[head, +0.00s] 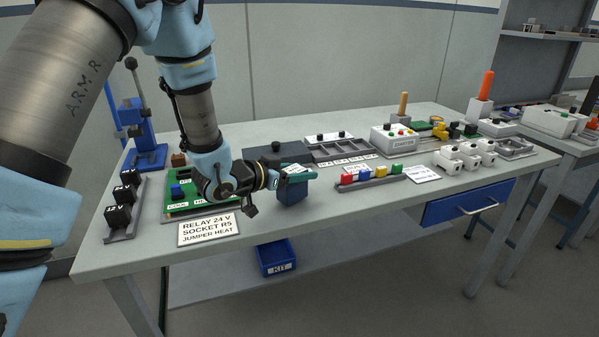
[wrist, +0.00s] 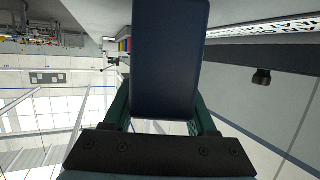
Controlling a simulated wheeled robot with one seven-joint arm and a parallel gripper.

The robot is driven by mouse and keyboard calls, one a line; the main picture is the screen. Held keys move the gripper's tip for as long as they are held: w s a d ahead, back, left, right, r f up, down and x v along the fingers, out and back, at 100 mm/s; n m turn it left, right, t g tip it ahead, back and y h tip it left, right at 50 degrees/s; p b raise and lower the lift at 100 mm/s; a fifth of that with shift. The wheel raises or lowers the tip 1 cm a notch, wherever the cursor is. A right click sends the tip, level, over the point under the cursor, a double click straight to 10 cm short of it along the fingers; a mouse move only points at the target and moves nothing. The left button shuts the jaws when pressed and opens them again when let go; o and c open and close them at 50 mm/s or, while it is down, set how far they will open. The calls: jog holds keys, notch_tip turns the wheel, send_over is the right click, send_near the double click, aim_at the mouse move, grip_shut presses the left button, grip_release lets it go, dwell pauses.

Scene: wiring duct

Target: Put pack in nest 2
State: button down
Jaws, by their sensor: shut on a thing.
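My gripper (head: 297,173), with teal fingers, is shut on a dark blue block, which I take to be the pack (head: 292,191). It holds the pack near the table's front edge; whether the pack touches the table is unclear. In the wrist view the pack (wrist: 170,60) stands between the two green fingers and fills the middle. A grey tray with several open compartments (head: 341,150) lies behind and to the right of my gripper, and may hold the nests. Its label in front is too small to read, so I cannot tell which is nest 2.
A dark grey box with a black knob (head: 277,151) stands just behind my gripper. A green board (head: 182,205) lies left. A rail of coloured blocks (head: 370,178) lies right, near the front edge. A white control box (head: 394,139) stands farther right.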

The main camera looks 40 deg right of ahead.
jog(key=shift+f, duration=0.25)
jog(key=shift+f, duration=0.2)
jog(key=shift+c, duration=1)
grip_release()
jog(key=shift+r, duration=0.1)
